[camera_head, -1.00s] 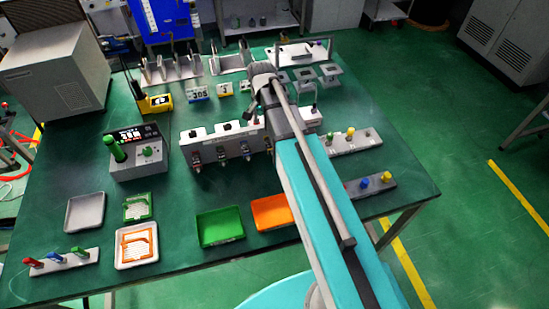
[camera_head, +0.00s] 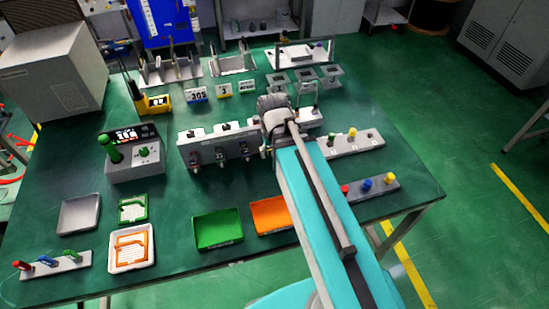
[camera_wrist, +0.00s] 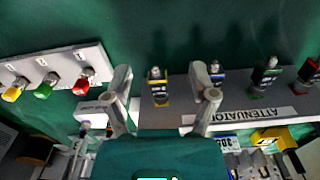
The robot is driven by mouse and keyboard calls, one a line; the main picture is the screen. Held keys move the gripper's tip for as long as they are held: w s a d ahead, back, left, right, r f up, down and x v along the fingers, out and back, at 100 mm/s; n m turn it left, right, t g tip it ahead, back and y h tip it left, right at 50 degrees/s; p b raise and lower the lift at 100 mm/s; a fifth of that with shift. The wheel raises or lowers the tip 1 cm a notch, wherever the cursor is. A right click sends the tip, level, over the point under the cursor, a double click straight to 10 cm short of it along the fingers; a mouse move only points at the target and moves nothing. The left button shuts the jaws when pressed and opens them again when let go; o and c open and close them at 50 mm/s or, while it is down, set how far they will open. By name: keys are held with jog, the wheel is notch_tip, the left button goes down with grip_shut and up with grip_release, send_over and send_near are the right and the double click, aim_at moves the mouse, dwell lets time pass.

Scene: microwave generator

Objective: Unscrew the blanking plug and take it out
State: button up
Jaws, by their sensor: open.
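My gripper (camera_wrist: 161,78) is open, with its two fingers spread to either side of a yellow-marked port fitting (camera_wrist: 157,88) in the wrist view. That fitting has a metal tip and stands on the face of the grey attenuator box (camera_wrist: 225,117). The fingers appear apart from it. I cannot tell for certain which fitting is the blanking plug. Blue (camera_wrist: 217,76), green (camera_wrist: 262,79) and red (camera_wrist: 309,72) marked fittings stand further right. In the head view the attenuator box (camera_head: 187,155) is partly behind my arm, and my fingertips are hidden.
A rack with yellow, green and red plugs (camera_wrist: 45,65) lies left of the fingers; it also shows in the head view (camera_head: 340,145). A green tray (camera_head: 218,243) and an orange tray (camera_head: 252,218) lie in front of the box. A control unit (camera_head: 135,170) stands left.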

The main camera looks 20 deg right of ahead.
jog(key=shift+s+f+n, duration=0.2)
jog(key=shift+s+n, duration=0.3)
jog(key=shift+s, duration=0.25)
jog(key=c, duration=0.3)
jog(key=n+p, duration=0.2)
jog(key=n, duration=1.5)
send_near(256, 117)
jog(key=shift+s+f, duration=0.45)
jog(key=shift+s, duration=0.3)
jog(key=shift+w+r+n, duration=0.1)
jog(key=shift+w+n, duration=0.4)
jog(key=shift+w, duration=0.2)
jog(key=shift+f, duration=0.2)
notch_tip(256, 117, down, 9)
jog(key=b, duration=0.8)
jog(key=shift+r+b, duration=0.15)
jog(key=shift+b, duration=0.2)
